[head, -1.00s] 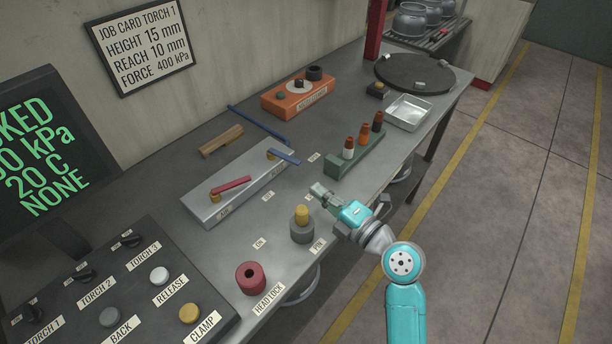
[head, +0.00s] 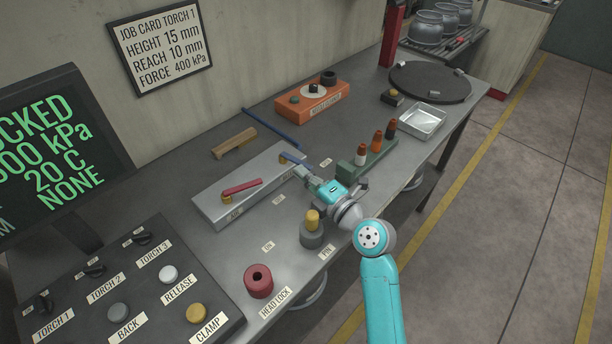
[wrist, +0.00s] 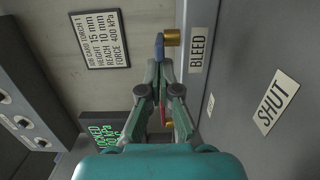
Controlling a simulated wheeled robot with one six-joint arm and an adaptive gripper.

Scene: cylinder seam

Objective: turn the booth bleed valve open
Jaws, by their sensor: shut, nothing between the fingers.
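The grey valve block (head: 215,206) on the bench carries a blue lever (head: 290,158) and a red lever (head: 243,187). The blue lever (wrist: 159,45) sits on a brass pivot (wrist: 172,38) beside the BLEED label (wrist: 197,48) in the wrist view. My gripper (head: 300,171) is at the block's right end, close to the blue lever and partly covering that end. In the wrist view my gripper (wrist: 159,66) is shut and empty, its tips just short of the blue lever. Whether they touch it cannot be told.
A SHUT label (wrist: 277,101) lies on the bench right of the block. A green rack (head: 366,160) with bottles stands close to my gripper's right. A grey post with a yellow top (head: 312,222) and a red ring (head: 258,281) stand nearer. A wooden bar (head: 234,143) lies behind the block.

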